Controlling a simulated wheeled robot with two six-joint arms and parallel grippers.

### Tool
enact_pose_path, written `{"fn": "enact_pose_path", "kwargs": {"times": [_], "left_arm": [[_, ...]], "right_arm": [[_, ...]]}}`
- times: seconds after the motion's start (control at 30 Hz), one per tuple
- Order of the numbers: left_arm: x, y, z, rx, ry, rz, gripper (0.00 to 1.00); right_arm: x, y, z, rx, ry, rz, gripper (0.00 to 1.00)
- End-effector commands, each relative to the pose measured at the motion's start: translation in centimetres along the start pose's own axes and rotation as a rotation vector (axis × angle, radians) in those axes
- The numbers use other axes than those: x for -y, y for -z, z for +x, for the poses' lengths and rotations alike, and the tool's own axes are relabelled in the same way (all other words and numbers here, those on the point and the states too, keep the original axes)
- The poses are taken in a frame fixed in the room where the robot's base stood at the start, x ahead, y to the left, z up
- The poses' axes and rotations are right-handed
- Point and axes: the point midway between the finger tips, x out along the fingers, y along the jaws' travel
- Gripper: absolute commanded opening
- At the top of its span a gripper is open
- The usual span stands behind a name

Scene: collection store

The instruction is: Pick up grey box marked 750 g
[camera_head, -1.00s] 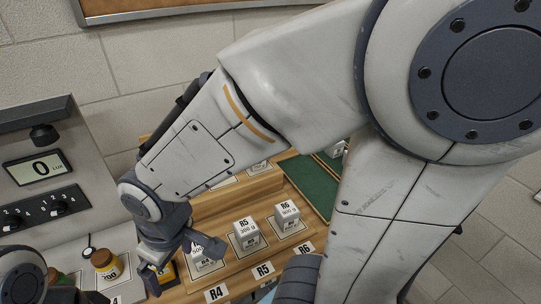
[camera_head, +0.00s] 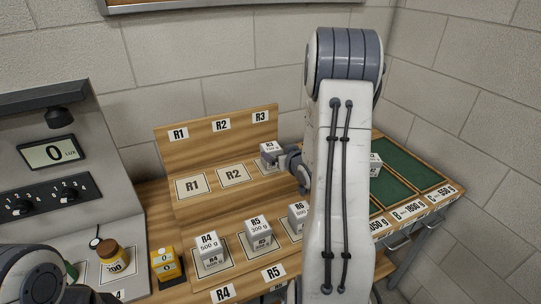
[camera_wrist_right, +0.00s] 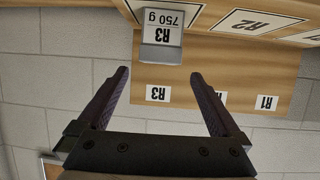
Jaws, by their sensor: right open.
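The grey box marked 750 g (camera_head: 268,157) stands on spot R3 of the wooden rack's upper step. In the right wrist view the box (camera_wrist_right: 162,52) shows upside down, with its R3 750 g label, just beyond the fingertips. My right gripper (camera_wrist_right: 159,78) is open and empty, its two fingers apart and lined up with either side of the box. In the head view my right gripper (camera_head: 284,157) is beside the box's right side; whether it touches is unclear there. Only part of my left arm shows at the lower left; its gripper is out of view.
Grey boxes R4 (camera_head: 209,252), R5 (camera_head: 258,232) and R6 (camera_head: 297,215) stand on the lower step. Spots R1 and R2 are empty. A yellow device (camera_head: 166,264), a brown-and-yellow jar (camera_head: 112,258) and a lux meter (camera_head: 54,152) are left. Green trays (camera_head: 405,163) lie right.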

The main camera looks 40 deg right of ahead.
Motion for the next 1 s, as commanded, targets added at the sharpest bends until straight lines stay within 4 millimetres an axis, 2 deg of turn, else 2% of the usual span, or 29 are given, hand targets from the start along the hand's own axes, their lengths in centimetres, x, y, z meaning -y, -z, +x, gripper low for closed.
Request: {"fn": "enact_pose_path", "kwargs": {"times": [0.1,0.37,0.67,0.97,1.0], "left_arm": [[0.0,0.0,-0.6,0.0,0.0,0.0,0.5],[-0.1,0.1,-1.2,0.0,0.0,0.0,0.5],[-0.2,0.2,-2.9,0.0,0.0,0.0,0.5],[-0.2,0.1,-2.8,0.0,0.0,0.0,0.5],[-0.2,0.1,-2.8,0.0,0.0,0.0,0.5]], "right_arm": [[0.1,0.1,1.8,0.003,0.003,-0.001,1.0],[0.1,0.0,3.8,0.004,0.002,-0.001,1.0],[0.0,-0.2,7.6,0.003,0.002,-0.002,1.0],[-0.1,-0.4,8.2,0.002,0.0,-0.001,1.0],[-0.1,-0.4,8.2,0.002,0.0,-0.001,0.89]]}}
